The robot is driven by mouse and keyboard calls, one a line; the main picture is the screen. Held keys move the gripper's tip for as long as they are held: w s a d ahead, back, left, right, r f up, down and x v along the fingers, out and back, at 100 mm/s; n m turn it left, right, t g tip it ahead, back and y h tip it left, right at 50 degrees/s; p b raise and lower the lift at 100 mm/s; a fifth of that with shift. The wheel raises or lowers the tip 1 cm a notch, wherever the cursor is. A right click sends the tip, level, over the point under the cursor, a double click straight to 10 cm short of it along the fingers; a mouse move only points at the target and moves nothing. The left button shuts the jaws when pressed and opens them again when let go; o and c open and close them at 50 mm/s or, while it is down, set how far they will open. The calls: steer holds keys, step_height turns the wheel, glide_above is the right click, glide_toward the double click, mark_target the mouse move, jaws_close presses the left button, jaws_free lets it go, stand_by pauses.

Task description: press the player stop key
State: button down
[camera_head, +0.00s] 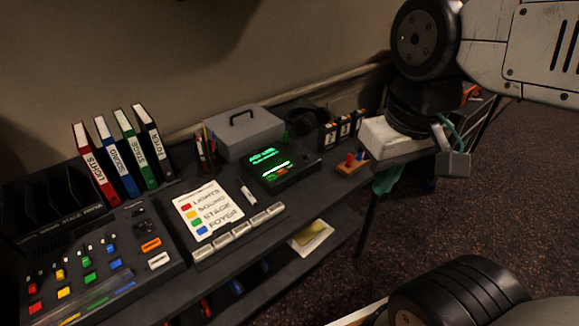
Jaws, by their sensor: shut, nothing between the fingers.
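A mixing desk (95,275) with coloured keys is at left, below standing binders (120,155). A label card (207,212) and a row of pale keys (238,232) lie between. A grey case (243,135) and headphones (305,115) are behind; a small pegged block (352,163) is at right.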

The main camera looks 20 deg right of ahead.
steer(key=shift+w, duration=0.1)
steer(key=w+d+f+m+t+h, duration=0.1)
steer(key=w+d+m+t+h, duration=0.3)
steer(key=w, duration=0.9)
steer(key=t+y, duration=0.3)
steer(key=y, duration=0.5)
glide_above(281, 171)
steer(key=s, duration=0.1)
step_height(281, 171, down, 15)
steer(key=shift+d+r, duration=0.15)
steer(key=shift+d, duration=0.05)
steer(key=shift+f, duration=4.4)
